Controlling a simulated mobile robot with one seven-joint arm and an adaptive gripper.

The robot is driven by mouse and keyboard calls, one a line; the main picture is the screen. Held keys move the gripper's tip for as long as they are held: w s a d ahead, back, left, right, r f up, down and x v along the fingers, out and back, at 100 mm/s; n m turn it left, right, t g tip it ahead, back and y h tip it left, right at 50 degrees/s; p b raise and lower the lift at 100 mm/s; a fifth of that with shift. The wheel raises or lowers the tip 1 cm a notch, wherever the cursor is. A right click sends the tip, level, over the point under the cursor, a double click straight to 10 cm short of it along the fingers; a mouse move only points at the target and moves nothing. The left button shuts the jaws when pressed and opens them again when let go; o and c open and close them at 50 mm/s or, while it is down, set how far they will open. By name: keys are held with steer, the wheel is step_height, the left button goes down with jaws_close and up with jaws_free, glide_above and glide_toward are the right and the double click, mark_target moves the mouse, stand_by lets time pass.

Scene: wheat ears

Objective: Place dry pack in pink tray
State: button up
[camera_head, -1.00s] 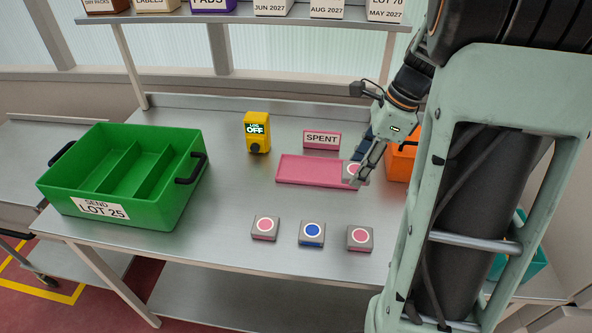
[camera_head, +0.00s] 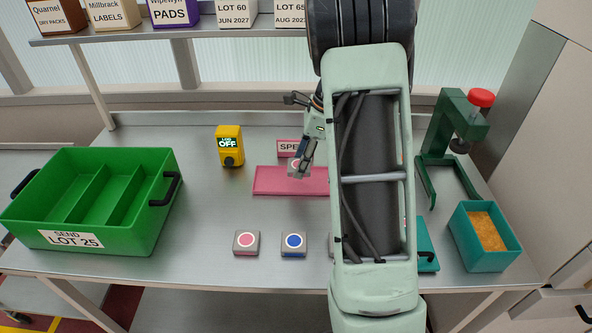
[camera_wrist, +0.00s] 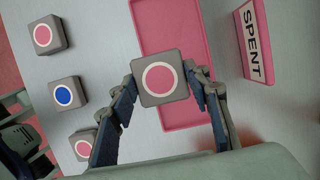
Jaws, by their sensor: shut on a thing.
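My gripper (camera_head: 302,164) is shut on a grey square pack with a pink dot (camera_wrist: 163,78). In the wrist view the pack sits between both fingertips, its dotted face toward the camera. The pack appears held above the pink tray (camera_head: 270,183); it overlaps the tray in both views, but the exact gap cannot be told. The tray (camera_wrist: 172,22) holds nothing else that I can see. A pink SPENT sign (camera_head: 288,148) stands just behind it. In front of the tray are a pink-dot pack (camera_head: 246,243), a blue-dot pack (camera_head: 293,244) and another pink-dot pack (camera_wrist: 84,145), mostly hidden by my arm in the head view.
A green divided SEND LOT 25 crate (camera_head: 110,232) stands at the left. A yellow device reading OFF (camera_head: 230,147) is behind the tray's left. A green press with a red knob (camera_head: 455,125) and a teal bin with orange contents (camera_head: 484,260) stand right.

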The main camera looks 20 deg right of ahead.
mark_target(299, 158)
steer(key=w+f, duration=0.2)
steer(key=f, duration=0.1)
steer(key=shift+w+f, duration=0.15)
steer(key=shift+w, duration=0.25)
steer(key=shift+w+f, duration=0.1)
steer(key=shift+f, duration=1.55)
steer(key=shift+f, duration=0.15)
steer(key=o, duration=0.9)
steer(key=v, duration=1.2)
steer(key=shift+r, duration=0.2)
